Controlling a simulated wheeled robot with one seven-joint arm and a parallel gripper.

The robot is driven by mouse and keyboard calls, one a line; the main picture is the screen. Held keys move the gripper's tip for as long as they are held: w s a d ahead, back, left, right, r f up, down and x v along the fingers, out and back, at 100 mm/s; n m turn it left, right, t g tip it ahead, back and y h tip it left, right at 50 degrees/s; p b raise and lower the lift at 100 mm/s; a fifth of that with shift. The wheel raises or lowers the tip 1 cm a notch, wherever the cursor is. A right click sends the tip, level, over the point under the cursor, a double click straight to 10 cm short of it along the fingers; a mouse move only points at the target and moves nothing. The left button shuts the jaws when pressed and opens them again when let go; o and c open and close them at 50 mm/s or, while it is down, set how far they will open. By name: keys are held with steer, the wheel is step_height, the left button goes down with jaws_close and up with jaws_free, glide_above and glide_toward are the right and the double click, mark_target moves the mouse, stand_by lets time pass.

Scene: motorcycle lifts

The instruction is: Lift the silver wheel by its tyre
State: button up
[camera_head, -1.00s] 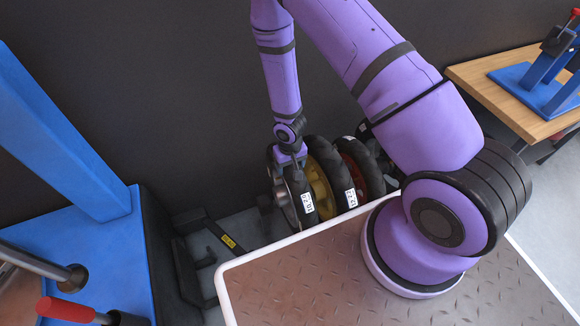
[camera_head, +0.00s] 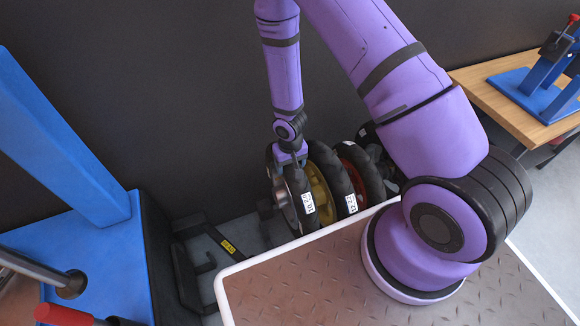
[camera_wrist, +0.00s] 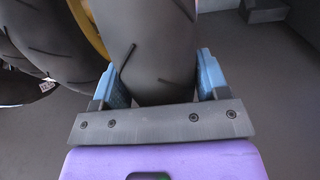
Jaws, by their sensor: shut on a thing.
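The silver wheel (camera_head: 286,198) stands upright at the left end of a row of wheels, with a white label on its black tyre. My gripper (camera_head: 291,158) reaches down from above onto the top of this tyre. In the wrist view the tyre (camera_wrist: 152,50) fills the space between the two blue fingers of my gripper (camera_wrist: 155,85), which is shut on it. The wheel's lower part is partly hidden behind the front edge of my base. I cannot tell whether it touches the floor.
A yellow-rimmed wheel (camera_head: 319,186) stands close to the right of the silver one, then a red-rimmed wheel (camera_head: 360,170). A blue lift (camera_head: 110,255) is at the left, with a black frame (camera_head: 190,262) beside it. A wooden bench (camera_head: 500,105) is at the right. A dark wall is behind.

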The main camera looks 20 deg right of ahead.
steer(key=shift+r, duration=4.95)
